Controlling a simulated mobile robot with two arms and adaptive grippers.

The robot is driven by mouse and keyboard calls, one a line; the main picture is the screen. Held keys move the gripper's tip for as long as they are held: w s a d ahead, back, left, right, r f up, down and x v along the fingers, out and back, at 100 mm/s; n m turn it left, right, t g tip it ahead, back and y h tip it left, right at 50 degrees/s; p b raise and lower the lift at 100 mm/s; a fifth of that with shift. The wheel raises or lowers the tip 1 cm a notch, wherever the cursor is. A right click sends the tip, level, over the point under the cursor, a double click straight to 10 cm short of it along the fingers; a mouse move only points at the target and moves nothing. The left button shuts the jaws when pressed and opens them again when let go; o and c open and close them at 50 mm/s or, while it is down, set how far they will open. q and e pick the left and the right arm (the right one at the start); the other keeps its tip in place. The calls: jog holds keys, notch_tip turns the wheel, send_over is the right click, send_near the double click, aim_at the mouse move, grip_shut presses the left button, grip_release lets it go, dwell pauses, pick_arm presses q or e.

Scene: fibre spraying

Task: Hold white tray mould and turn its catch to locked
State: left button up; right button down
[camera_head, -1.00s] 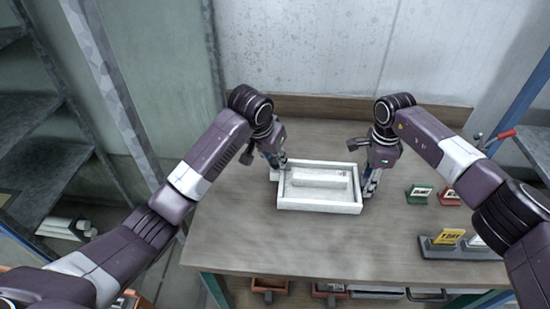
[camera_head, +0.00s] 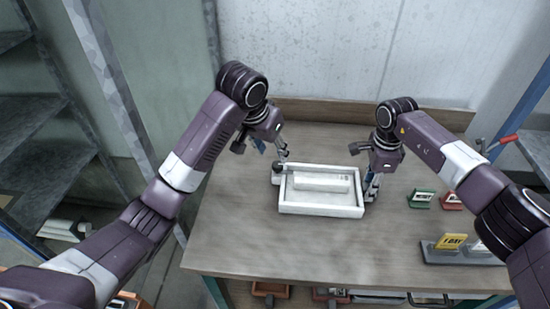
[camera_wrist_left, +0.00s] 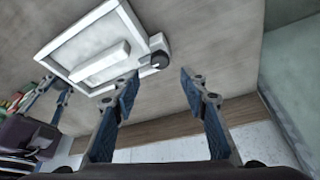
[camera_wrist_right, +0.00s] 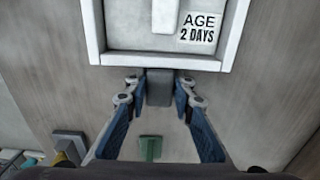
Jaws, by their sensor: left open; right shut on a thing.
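The white tray mould (camera_head: 320,209) lies on the table with a raised white block (camera_head: 322,182) inside. An "AGE 2 DAYS" label (camera_wrist_right: 197,28) shows on its floor in the right wrist view. Its catch, a dark round knob (camera_wrist_left: 159,60) on a white lug, sits at one corner, the left end in the head view (camera_head: 278,169). I cannot tell which way it is turned. My left gripper (camera_head: 269,150) is open and empty, above and apart from the catch. My right gripper (camera_wrist_right: 158,90) is shut on the grey handle (camera_wrist_right: 159,80) at the tray's right end.
Small green and red stands (camera_head: 420,198) and a grey rack with a yellow "1 DAY" tag (camera_head: 451,241) are on the table to the right. A wooden ledge and wall run behind. The table (camera_head: 300,245) is clear in front of the tray.

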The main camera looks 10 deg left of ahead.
pick_arm(q)
jog(key=shift+v, duration=2.3)
pick_arm(e)
jog(key=c, duration=1.6)
grip_release()
